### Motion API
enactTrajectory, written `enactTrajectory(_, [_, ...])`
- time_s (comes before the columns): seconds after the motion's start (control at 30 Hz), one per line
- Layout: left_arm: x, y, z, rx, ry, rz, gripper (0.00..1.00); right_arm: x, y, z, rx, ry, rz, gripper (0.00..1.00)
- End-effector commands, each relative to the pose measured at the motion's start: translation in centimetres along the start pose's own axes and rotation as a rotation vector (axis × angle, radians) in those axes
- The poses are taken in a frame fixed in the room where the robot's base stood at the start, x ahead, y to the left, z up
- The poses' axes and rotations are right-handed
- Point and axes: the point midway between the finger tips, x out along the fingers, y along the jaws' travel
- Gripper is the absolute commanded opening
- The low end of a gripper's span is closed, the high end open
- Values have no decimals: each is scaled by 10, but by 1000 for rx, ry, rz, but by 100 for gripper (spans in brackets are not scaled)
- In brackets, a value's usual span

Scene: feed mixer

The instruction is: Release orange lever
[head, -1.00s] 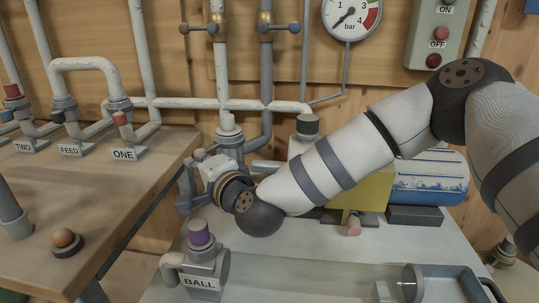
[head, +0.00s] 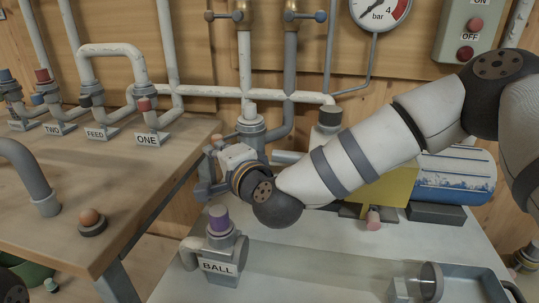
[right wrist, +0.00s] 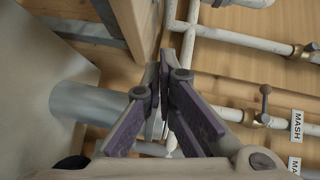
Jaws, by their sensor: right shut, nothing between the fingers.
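My right gripper (head: 204,178) is at the end of my arm, in front of the grey pipe fitting at the back edge of the grey bench. In the right wrist view its two purple-padded fingers (right wrist: 168,80) come together with nothing between them. I cannot surely tell which part is the orange lever. A brass valve with a brownish lever (head: 220,15) is on the upright pipe above. Another brass valve with a lever (right wrist: 265,104) shows in the right wrist view. My left gripper is out of view.
A purple-capped fitting labelled BALL (head: 219,240) stands in front of my gripper. A wooden table (head: 150,185) with labelled pipes is at left. A yellow block (head: 385,195) and a blue tank (head: 455,178) lie behind my arm. The grey bench's middle is clear.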

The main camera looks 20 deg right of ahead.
Motion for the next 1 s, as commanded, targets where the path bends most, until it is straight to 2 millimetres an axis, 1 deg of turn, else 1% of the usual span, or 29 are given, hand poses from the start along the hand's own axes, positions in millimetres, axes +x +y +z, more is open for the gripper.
enactTrajectory(0.2, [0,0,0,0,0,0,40,-52,0,0,1,-2,1,0])
enactTrajectory(0.3, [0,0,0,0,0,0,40,-74,0,0,1,-2,1,0])
enactTrajectory(0.43, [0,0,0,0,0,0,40,-94,0,0,1,-1,0,0])
enactTrajectory(0.5, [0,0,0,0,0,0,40,-101,0,0,0,-1,0,0])
enactTrajectory(0.6, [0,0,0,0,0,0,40,-106,0,0,0,0,0,0])
enactTrajectory(1.0, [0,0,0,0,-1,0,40,-106,0,0,0,0,1,0])
